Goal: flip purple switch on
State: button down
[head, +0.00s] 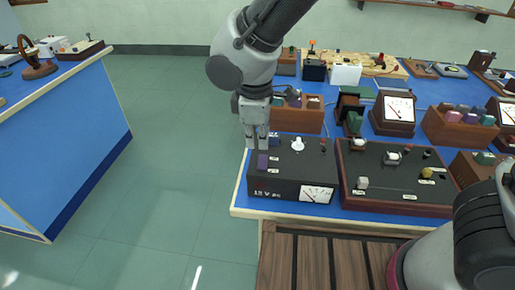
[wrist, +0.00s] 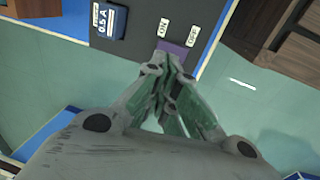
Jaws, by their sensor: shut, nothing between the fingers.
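The purple switch (head: 262,162) is on the left part of the top of a black power supply box (head: 290,170). In the wrist view the purple switch (wrist: 180,49) lies just beyond my fingertips, partly covered by them. A white ON label (wrist: 162,28) is at its left end and an OFF label (wrist: 193,37) at its right. My gripper (head: 256,143) is shut and empty, pointing down at the switch's far end in the head view. I cannot tell whether it touches the switch, or which way the switch is tilted.
The box also has a white knob (head: 298,144) and a dial meter (head: 318,194). A dark panel (head: 390,190) with small knobs stands close on its right. A wooden block holder (head: 303,122) is behind. The floor (head: 180,170) left of the bench is clear.

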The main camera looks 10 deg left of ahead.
aim_at(257, 163)
jog(key=shift+w+f, duration=0.15)
jog(key=shift+f, duration=0.8)
jog(key=shift+w+f, duration=0.15)
jog(key=shift+f, duration=0.8)
jog(key=shift+w+f, duration=0.15)
jog(key=shift+f, duration=0.15)
jog(key=shift+s, duration=0.2)
jog(key=shift+s+r, duration=0.2)
jog(key=shift+s, duration=0.4)
notch_tip(257, 163, up, 14)
jog(key=w, duration=0.2)
jog(key=shift+f, duration=0.1)
